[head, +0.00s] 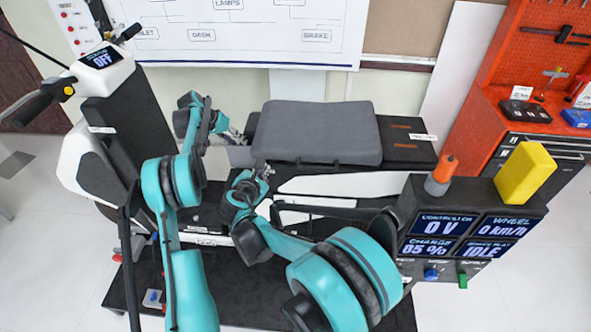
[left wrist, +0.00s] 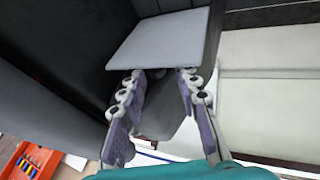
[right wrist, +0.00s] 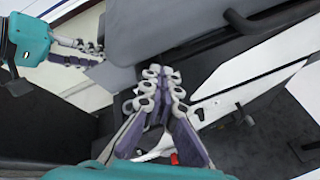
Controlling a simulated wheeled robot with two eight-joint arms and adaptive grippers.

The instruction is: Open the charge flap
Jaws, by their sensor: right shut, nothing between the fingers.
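A light grey square panel (left wrist: 165,40), which looks like the charge flap, fills the top middle of the left wrist view. A darker grey surface lies below it, between the fingers. I cannot tell whether the flap is shut or ajar. My left gripper (head: 238,137) is open, its spread fingertips at the panel's lower edge in the left wrist view (left wrist: 160,78); contact is unclear. My right gripper (head: 264,170) is shut and empty, just below the seat's left end. Its closed fingertips show in the right wrist view (right wrist: 160,74).
The dark grey seat (head: 315,132) is right of my left gripper. The handlebar column (head: 125,130) stands at the left. A display box (head: 470,235), with a yellow block (head: 525,172) and an orange-tipped object (head: 441,173) on top, stands at the right. A whiteboard (head: 245,35) is behind.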

